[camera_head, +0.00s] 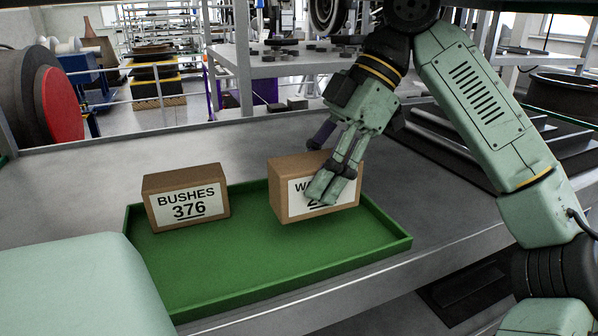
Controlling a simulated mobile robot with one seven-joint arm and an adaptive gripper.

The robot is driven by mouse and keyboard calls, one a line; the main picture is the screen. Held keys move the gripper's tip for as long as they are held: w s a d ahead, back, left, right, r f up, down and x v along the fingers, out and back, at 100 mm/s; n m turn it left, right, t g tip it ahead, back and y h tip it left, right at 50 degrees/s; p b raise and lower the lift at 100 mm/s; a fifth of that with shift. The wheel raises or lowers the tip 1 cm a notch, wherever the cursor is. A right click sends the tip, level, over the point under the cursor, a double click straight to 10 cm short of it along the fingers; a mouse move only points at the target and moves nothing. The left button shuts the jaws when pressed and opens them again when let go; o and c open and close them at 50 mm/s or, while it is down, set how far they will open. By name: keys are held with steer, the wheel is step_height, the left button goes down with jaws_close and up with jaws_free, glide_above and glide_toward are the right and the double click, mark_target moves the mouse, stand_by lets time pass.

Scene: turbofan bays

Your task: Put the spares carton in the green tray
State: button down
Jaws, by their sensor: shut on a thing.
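My gripper (326,172) is shut on a brown carton (284,190), one finger across its front label and the other behind it. The label is partly covered; it starts with "WA" or similar above a number starting with 2. The carton is over the right part of the green tray (250,262); I cannot tell whether its base touches the tray floor. A second brown carton (186,197), labelled "BUSHES 376", stands upright in the tray's left back part. No label reading "spares" is visible.
The tray lies on a grey metal bench (75,190). The tray's front and middle floor are clear. Dark stepped parts (450,140) lie on the bench at the right. A grey post (243,60) and a shelf with small parts stand behind.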

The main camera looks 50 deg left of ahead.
steer(key=a, duration=0.2)
steer(key=w+a, duration=0.1)
steer(key=a, duration=0.3)
steer(key=shift+w+a, duration=0.1)
steer(key=shift+w, duration=0.25)
steer(key=shift+f, duration=1.7)
steer(key=shift+f, duration=0.15)
steer(key=c, duration=0.8)
jaws_free()
